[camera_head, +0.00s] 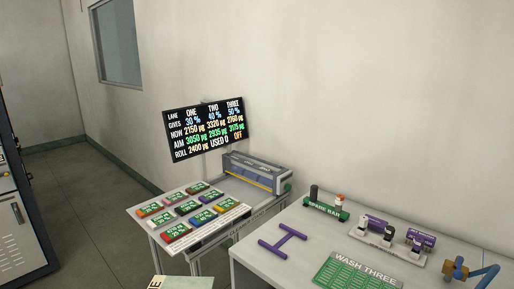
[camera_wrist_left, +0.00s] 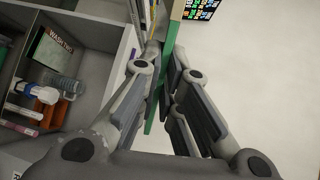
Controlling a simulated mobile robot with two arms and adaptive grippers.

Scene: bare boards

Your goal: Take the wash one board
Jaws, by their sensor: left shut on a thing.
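In the left wrist view my left gripper (camera_wrist_left: 168,75) is shut on a thin board (camera_wrist_left: 169,42) with a green face and a tan part at its top. The board is seen nearly edge-on, so its lettering cannot be read there. In the head view the corner of a pale board (camera_head: 180,283) with a letter E shows at the bottom edge; the rest is cut off. A green board marked WASH THREE (camera_head: 357,272) lies on the right table. My right gripper is in neither view.
A lane display (camera_head: 207,130) stands behind the left table, which holds several coloured blocks (camera_head: 180,232) and a grey machine (camera_head: 255,172). The left wrist view shows a cluttered shelf (camera_wrist_left: 90,30).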

